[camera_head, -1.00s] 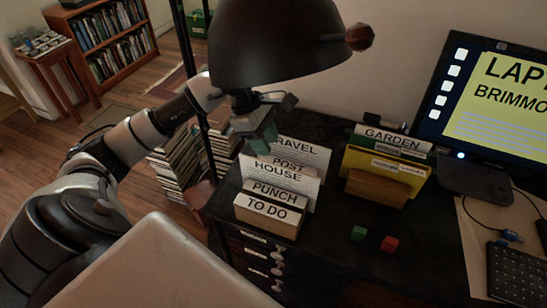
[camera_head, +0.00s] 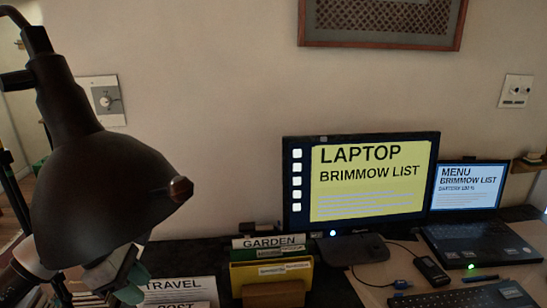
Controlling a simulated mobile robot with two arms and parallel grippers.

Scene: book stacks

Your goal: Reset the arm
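My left arm comes in at the lower left, mostly hidden by the dark lamp shade. My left gripper (camera_head: 130,279) shows just below the shade, to the left of and above the TRAVEL card. Its greenish fingertips point down, and I see nothing held between them. The shade and the angle hide whether the fingers are apart. My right gripper is not in view.
The dark desk lamp (camera_head: 100,195) stands close at left. A TRAVEL card (camera_head: 176,284) and a yellow folder (camera_head: 270,274) with a GARDEN card (camera_head: 272,242) stand upright. A monitor (camera_head: 368,182), laptop (camera_head: 470,230) and keyboard (camera_head: 470,297) sit at right.

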